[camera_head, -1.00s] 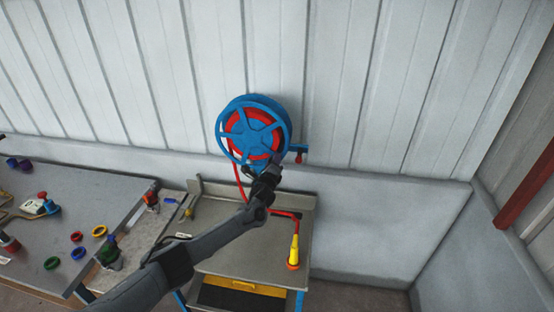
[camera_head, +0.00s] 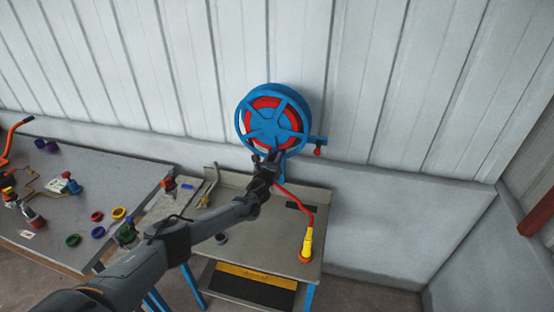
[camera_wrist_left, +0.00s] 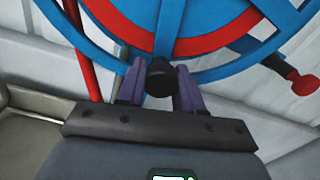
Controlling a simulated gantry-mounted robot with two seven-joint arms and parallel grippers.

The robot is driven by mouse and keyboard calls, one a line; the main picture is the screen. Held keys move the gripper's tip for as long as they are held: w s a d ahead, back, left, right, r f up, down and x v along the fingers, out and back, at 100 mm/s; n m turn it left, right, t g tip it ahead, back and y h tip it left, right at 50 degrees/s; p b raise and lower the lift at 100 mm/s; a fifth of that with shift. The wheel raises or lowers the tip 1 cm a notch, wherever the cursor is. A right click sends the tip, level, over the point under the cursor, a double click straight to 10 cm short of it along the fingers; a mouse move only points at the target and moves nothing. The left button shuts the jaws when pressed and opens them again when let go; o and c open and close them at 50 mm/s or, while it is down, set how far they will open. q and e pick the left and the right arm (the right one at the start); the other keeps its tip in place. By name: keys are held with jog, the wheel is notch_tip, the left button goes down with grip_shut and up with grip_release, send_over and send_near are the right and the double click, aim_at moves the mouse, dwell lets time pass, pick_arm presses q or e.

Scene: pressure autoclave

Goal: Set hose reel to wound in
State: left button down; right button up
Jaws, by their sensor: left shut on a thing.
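The hose reel (camera_head: 272,119) is a blue spoked wheel with red hose wound in it, mounted on the wall. It also fills the top of the left wrist view (camera_wrist_left: 185,25). A black knob (camera_wrist_left: 159,78) sits at the lower rim of the wheel. My left gripper (camera_head: 268,160) is shut on this knob, with its purple fingers on either side. Red hose (camera_head: 299,199) runs down from the reel to a yellow nozzle (camera_head: 307,243) on the bench. In the head view my gripper hides the knob. My right gripper is not in view.
A blue lever with a red knob (camera_head: 317,151) sticks out right of the reel. The small bench (camera_head: 262,246) stands below. A grey table (camera_head: 110,180) at the left holds several coloured rings and tools.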

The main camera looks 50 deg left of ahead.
pick_arm(q)
jog(key=shift+s+a+f, duration=0.15)
jog(key=shift+f, duration=0.05)
dwell(0.3)
jog(key=c, duration=0.8)
grip_release()
jog(key=shift+o, duration=0.2)
jog(key=shift+r, duration=0.1)
jog(key=shift+p+v, duration=0.45)
jog(key=shift+v, duration=0.45)
jog(key=p+v, duration=0.1)
jog(key=v, duration=0.8)
